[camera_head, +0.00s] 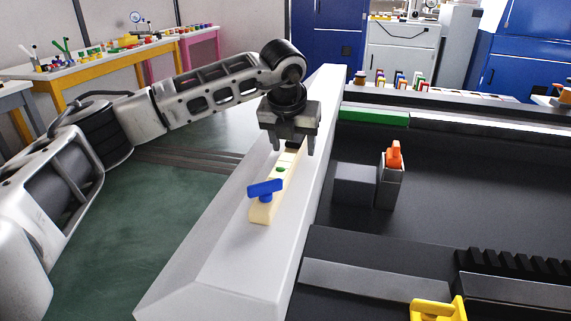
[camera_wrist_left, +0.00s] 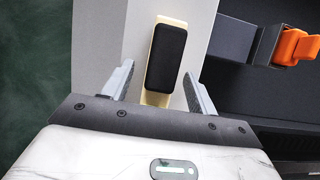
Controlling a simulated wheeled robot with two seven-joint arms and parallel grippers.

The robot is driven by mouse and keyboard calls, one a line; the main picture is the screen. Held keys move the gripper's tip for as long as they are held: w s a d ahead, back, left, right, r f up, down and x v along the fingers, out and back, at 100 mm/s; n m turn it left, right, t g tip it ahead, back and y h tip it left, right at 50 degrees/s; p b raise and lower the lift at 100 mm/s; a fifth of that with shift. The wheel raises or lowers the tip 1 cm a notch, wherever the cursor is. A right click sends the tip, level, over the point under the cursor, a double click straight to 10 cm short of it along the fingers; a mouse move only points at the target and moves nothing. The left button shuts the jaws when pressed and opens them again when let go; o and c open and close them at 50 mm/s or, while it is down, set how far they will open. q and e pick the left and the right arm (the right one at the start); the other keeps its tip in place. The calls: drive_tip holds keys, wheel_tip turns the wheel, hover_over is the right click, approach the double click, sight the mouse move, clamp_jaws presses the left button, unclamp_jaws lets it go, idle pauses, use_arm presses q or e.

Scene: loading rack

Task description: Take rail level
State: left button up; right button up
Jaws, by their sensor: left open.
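The rail level, a pale yellow bar (camera_head: 262,212) with a blue knob piece (camera_head: 265,188) and a green spot (camera_head: 281,169), lies lengthwise on top of the light grey rail (camera_head: 222,246). My left gripper (camera_head: 291,148) points down over the bar's far part, with its fingers open on either side. In the left wrist view the bar (camera_wrist_left: 154,98) and a black block (camera_wrist_left: 167,57) on it sit between the open fingers (camera_wrist_left: 160,80). A gap shows on each side of the block. The gripper hides the bar's far end in the head view. My right gripper is out of view.
Right of the rail, a dark machine bed holds a block with an orange clamp (camera_head: 393,155), a green strip (camera_head: 375,117) and a yellow part (camera_head: 438,309). Green floor lies left. A yellow-legged table (camera_head: 110,63) and blue cabinets (camera_head: 527,68) stand behind.

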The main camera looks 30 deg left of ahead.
use_arm(q)
drive_tip(key=c, duration=1.2)
drive_tip(key=shift+r, duration=0.1)
drive_tip(key=shift+c, duration=0.2)
